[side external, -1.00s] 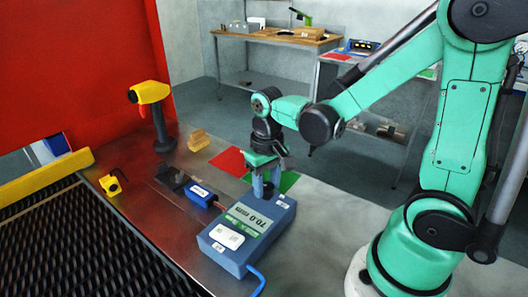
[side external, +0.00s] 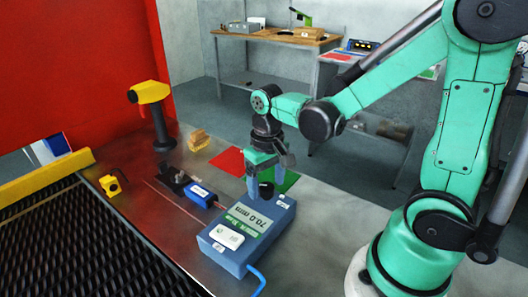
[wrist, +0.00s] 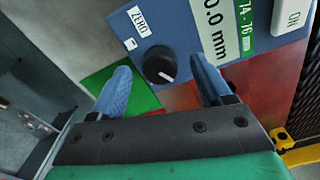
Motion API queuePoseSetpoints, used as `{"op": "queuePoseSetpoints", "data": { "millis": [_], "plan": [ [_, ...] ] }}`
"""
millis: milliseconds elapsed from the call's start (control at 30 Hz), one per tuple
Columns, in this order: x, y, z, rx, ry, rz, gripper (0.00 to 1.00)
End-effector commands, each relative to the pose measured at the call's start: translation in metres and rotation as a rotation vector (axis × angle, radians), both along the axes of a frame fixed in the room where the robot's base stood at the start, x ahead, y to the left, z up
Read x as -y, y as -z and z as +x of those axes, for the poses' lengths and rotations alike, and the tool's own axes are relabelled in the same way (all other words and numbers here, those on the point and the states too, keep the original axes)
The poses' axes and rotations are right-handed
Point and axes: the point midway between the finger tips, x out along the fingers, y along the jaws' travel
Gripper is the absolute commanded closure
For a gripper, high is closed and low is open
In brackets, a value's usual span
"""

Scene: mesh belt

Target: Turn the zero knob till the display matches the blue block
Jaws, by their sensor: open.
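The blue display box (side external: 218,256) lies on the metal bench. Its display (side external: 247,218) reads 70.0 mm, upside down in the side view; the wrist view shows only part of the display (wrist: 214,30). The black zero knob (wrist: 159,65), beside the ZERO label (wrist: 138,18), has a white mark pointing to its lower right. It also shows in the side view (side external: 266,189). My gripper (wrist: 162,62) is open, its blue fingers on either side of the knob with gaps. The small blue block (side external: 202,194) has a white label too small to read and sits by a dark fixture.
A green label (wrist: 246,18) on the box reads 74 - 76 mm. An ON label (wrist: 292,17) is near it. Red (side external: 228,160) and green (side external: 287,181) patches lie behind the box. A yellow-headed scanner (side external: 152,95) stands at back left. The mesh belt (side external: 80,250) is at left.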

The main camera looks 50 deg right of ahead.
Motion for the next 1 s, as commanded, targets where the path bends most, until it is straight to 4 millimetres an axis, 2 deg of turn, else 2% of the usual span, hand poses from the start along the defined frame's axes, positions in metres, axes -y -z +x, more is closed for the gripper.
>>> {"op": "queuePoseSetpoints", "data": {
  "millis": [433,867,1000],
  "plan": [
    [0.0,-0.047,0.0,0.0,0.0,0.0,0.29],
    [0.0,-0.052,0.0,0.003,-0.001,-0.001,0.29],
    [-0.004,-0.056,-0.003,0.074,-0.032,-0.009,0.29]
  ]
}}
